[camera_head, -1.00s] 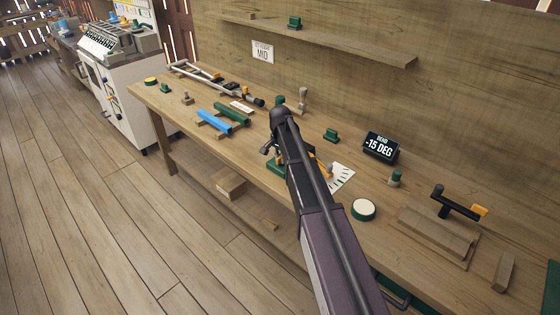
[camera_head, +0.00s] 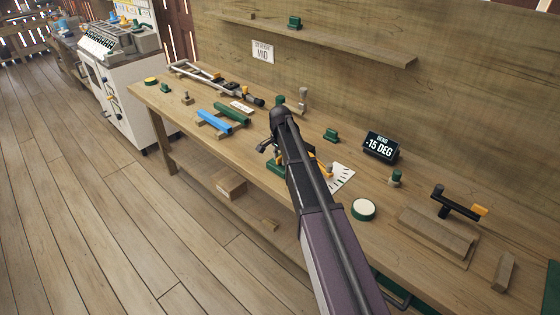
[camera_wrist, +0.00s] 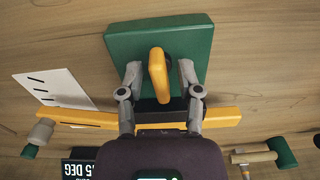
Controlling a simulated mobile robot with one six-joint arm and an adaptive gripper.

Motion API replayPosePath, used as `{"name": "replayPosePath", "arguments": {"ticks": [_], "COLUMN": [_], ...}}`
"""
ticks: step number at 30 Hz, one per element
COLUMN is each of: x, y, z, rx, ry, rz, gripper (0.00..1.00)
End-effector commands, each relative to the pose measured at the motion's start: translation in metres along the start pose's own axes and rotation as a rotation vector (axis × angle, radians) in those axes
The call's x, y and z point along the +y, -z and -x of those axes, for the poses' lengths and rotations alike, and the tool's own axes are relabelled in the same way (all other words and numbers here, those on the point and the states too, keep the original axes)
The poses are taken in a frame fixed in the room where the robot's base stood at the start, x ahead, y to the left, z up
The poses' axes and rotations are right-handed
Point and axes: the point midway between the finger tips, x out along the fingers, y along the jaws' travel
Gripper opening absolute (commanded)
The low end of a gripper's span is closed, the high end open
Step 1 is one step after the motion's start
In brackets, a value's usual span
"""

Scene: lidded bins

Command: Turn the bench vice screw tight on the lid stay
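In the wrist view a green block (camera_wrist: 190,35) sits on the wooden bench, with an upright yellow handle (camera_wrist: 157,72) in front of it. A long yellow bar (camera_wrist: 215,118) runs crosswise behind my gripper. My gripper (camera_wrist: 160,78) has one grey finger on each side of the yellow handle, with visible gaps, so it is open around it. In the head view my gripper (camera_head: 268,149) is over the middle of the bench, and my arm hides most of the vice area. I cannot tell which part is the lid stay.
A display reading -15 DEG (camera_head: 381,146) stands right of my arm, near a white marked card (camera_head: 341,177) and a round white-topped disc (camera_head: 363,210). A black crank with a yellow grip (camera_head: 460,204) is farther right.

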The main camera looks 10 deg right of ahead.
Motion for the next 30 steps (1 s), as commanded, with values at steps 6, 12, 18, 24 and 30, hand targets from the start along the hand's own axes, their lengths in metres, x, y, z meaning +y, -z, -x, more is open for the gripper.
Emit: {"name": "replayPosePath", "arguments": {"ticks": [6, 12, 18, 24, 30], "x": [0.0, 0.0, 0.0, 0.0, 0.0], "y": [0.001, 0.001, 0.001, 0.001, 0.001], "z": [0.003, 0.015, 0.03, 0.044, 0.051], "rx": [0.001, 0.001, 0.001, 0.001, 0.001], "ry": [0.0, 0.001, 0.001, 0.001, 0.001], "rz": [0.0, 0.0, 0.0, 0.0, 0.0], "gripper": [0.46, 0.46, 0.46, 0.46, 0.46]}}
